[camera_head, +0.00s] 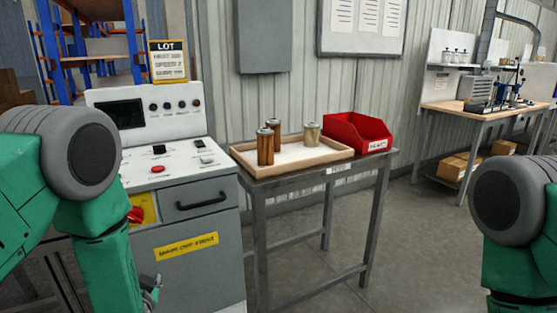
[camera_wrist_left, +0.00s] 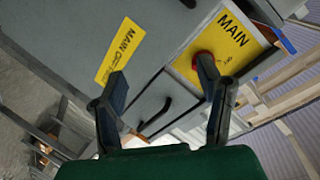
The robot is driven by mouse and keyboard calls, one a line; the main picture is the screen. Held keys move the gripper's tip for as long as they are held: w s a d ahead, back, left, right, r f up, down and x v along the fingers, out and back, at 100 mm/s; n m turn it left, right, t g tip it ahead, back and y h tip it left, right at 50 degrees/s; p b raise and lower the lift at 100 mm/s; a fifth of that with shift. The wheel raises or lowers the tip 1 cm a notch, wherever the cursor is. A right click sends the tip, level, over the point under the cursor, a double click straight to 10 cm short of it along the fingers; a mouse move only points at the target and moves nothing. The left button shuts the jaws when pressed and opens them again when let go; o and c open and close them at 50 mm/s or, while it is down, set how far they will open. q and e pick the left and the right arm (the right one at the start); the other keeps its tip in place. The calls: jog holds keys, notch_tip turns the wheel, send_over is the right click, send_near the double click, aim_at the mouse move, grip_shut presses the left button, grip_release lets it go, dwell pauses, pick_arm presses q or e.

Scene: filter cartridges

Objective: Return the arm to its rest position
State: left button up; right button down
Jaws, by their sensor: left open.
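My left gripper (camera_head: 152,288) shows small at the bottom of the head view, low in front of the grey control cabinet (camera_head: 205,255). In the left wrist view the left gripper (camera_wrist_left: 162,75) has its two dark fingers spread wide with nothing between them. Behind the fingers are the cabinet front, a yellow label and a red knob (camera_wrist_left: 206,66) on a yellow plate. The fingers' distance to the cabinet cannot be told. My right arm (camera_head: 520,220) shows at the right edge, and its gripper is out of view.
A table holds a wooden tray (camera_head: 250,170) with brown and pale filter cartridges (camera_head: 265,147), and a red bin (camera_head: 358,134). The cabinet has a drawer handle (camera_head: 201,201). A workbench (camera_head: 480,107) stands at the back right. Floor is clear right of the table.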

pick_arm(q)
jog(key=s+d+f+g+h, duration=0.3)
jog(key=s+f+g, duration=0.1)
jog(key=s+f, duration=0.55)
jog(key=s+d+f+g+h, duration=0.1)
jog(key=s+f+g, duration=0.1)
jog(key=s, duration=0.6)
jog(key=s+d+f+n+g+h, duration=0.1)
jog(key=s+g, duration=0.3)
jog(key=s, duration=0.5)
jog(key=s+d+f+n+g+h, duration=0.1)
jog(key=s+d+f+g+h, duration=0.1)
jog(key=s, duration=0.6)
jog(key=shift+s+d+f+g, duration=0.4)
jog(key=shift+f+g, duration=0.1)
jog(key=shift+f, duration=0.1)
